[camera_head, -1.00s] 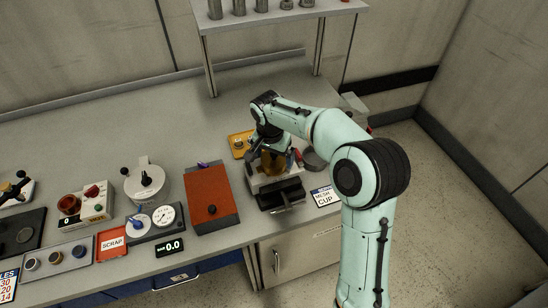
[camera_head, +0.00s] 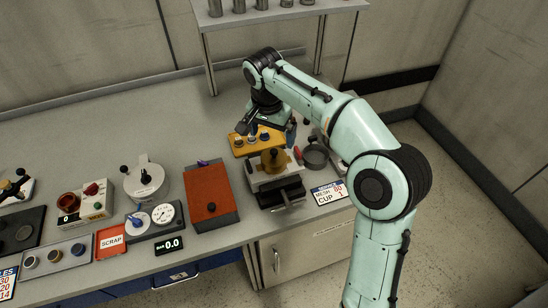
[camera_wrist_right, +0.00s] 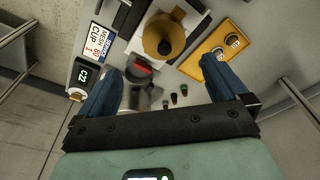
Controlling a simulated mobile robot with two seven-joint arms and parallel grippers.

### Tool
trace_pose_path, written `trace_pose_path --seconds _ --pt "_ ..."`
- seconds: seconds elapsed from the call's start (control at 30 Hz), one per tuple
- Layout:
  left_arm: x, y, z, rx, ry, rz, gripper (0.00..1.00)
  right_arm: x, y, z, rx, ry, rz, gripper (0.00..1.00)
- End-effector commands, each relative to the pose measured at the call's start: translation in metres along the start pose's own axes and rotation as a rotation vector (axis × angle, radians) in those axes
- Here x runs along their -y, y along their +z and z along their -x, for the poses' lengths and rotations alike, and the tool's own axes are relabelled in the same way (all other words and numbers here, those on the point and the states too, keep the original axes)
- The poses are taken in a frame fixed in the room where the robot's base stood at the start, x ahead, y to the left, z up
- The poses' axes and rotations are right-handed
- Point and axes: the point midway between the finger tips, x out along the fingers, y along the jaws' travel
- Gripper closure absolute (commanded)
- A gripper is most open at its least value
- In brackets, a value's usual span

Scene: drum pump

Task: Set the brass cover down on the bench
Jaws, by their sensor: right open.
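My right gripper (camera_head: 268,130) is open and empty, above and behind the cover, near the yellow tray. Its two blue fingers stand wide apart in the right wrist view (camera_wrist_right: 158,88), with nothing between them. My left gripper is not in view.
The yellow tray (camera_head: 240,150) with small round pieces is behind the device. A grey round pan (camera_head: 315,157) and the mesh/cup sign (camera_head: 330,194) are to its right. A red-brown board (camera_head: 209,192) lies left. The bench behind the board is clear.

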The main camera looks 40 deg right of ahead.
Motion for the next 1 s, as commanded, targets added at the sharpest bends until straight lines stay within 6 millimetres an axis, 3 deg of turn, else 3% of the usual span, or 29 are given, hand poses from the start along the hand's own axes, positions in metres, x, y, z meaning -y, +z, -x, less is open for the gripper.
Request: trace_pose_path --seconds 0.3,0.57,0.83,1.0 --pt "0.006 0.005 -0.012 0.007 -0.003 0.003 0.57 0.000 0.000 -0.060 0.003 0.004 0.001 0.00" --pt "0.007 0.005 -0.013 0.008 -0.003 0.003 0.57 0.001 -0.001 -0.079 0.002 0.003 0.001 0.00" --pt "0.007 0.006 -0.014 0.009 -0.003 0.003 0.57 0.003 -0.004 -0.117 0.002 0.003 0.000 0.00" --pt "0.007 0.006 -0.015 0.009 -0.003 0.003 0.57 0.004 -0.004 -0.124 0.002 0.001 0.001 0.00"
